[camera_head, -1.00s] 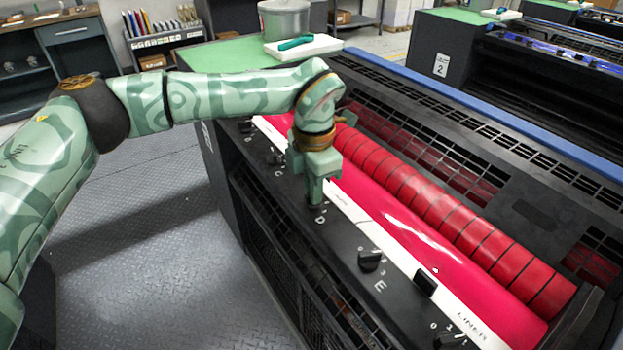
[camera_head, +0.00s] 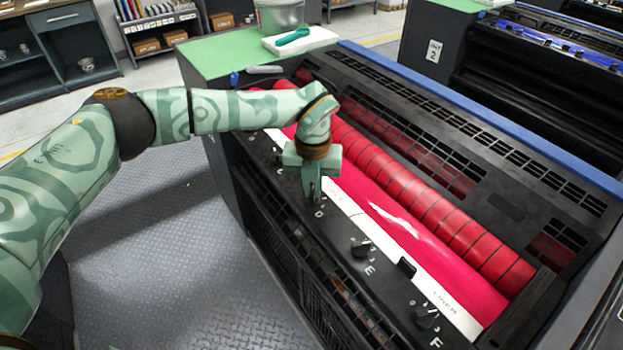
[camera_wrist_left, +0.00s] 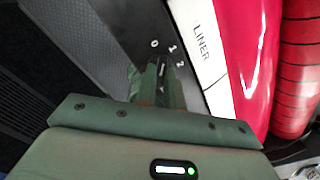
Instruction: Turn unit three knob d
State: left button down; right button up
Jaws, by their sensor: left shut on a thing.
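Unit three is the dark press with a red ink roller (camera_head: 400,235) and a black knob rail along its near side. My left gripper (camera_head: 314,196) points down onto the rail at knob D, beside the printed letter D. It is shut on the knob, which it mostly hides in the head view. In the left wrist view the fingers (camera_wrist_left: 158,80) close around the dark knob D (camera_wrist_left: 161,66). The scale marks 0, 1 and 2 show just beyond it. The knob's exact setting is hard to read. My right gripper is not in view.
Knob E (camera_head: 360,248) and knob F (camera_head: 425,317) sit nearer on the same rail, with a black block (camera_head: 406,267) beside them. A segmented red roller (camera_head: 430,205) lies behind. A white pad with a teal tool (camera_head: 293,36) is on the green top. Free floor lies left.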

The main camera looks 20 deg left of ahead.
aim_at(312, 191)
pick_arm(q)
jog(key=n+p, duration=0.1)
jog(key=n, duration=0.1)
jog(key=n+p, duration=0.2)
jog(key=n, duration=0.1)
jog(key=shift+w+r, duration=0.15)
dwell(0.3)
jog(key=c, duration=1.5)
grip_release()
notch_tip(312, 191, up, 16)
jog(key=p, duration=0.1)
